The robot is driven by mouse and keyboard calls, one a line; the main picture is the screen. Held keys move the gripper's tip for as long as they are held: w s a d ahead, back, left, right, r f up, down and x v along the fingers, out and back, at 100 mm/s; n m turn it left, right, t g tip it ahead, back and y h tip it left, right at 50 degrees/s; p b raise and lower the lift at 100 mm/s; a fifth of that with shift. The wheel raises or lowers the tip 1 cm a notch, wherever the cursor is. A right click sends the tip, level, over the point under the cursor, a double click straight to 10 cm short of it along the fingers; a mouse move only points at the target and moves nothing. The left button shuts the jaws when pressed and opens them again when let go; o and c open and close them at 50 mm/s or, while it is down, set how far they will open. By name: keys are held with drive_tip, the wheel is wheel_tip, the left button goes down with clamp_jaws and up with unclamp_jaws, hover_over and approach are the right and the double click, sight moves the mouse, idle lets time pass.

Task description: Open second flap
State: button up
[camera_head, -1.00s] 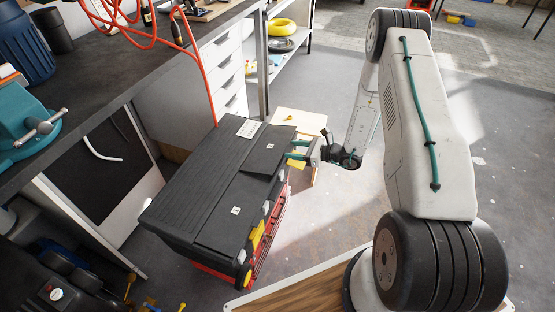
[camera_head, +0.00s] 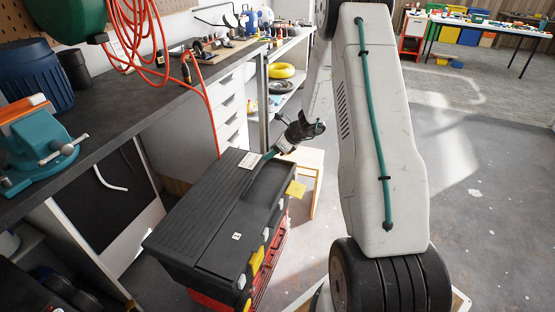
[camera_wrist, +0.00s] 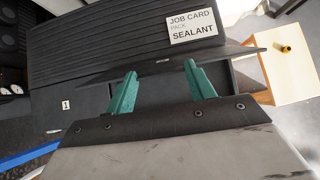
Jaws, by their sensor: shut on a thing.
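A black toolbox (camera_head: 205,215) with a ribbed top stands beside the workbench. Its near flap bears a small card marked 1 (camera_wrist: 66,105) and looks flat. The second flap (camera_wrist: 235,56), at the far end, shows edge-on in the wrist view as a thin dark panel tilted up from the lid. My gripper (camera_head: 269,156) is above the far end of the box, angled down toward it. Its teal fingers (camera_wrist: 162,88) are shut on the flap; the exact contact is hard to see.
A "Job card, pack, sealant" label (camera_wrist: 192,25) lies on the ribbed top. A yellow latch (camera_head: 296,188) sticks out at the box's right edge. A pale wooden stand (camera_head: 312,168) is close behind. The workbench (camera_head: 130,95) runs along the left; open floor is at right.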

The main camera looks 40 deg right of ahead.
drive_tip(key=shift+g+h, duration=0.4)
drive_tip(key=shift+g, duration=0.2)
drive_tip(key=w+a, duration=0.1)
drive_tip(key=w, duration=0.1)
drive_tip(key=w+a+r, duration=0.1)
drive_tip(key=w+a, duration=0.1)
drive_tip(key=w, duration=0.1)
drive_tip(key=w+a+r, duration=0.1)
drive_tip(key=w+a, duration=0.1)
drive_tip(key=w, duration=0.1)
drive_tip(key=shift+w, duration=0.1)
drive_tip(key=shift+w+a+f, duration=0.15)
drive_tip(key=shift+w+a, duration=0.35)
drive_tip(key=shift+w, duration=0.35)
drive_tip(key=o, duration=1.4)
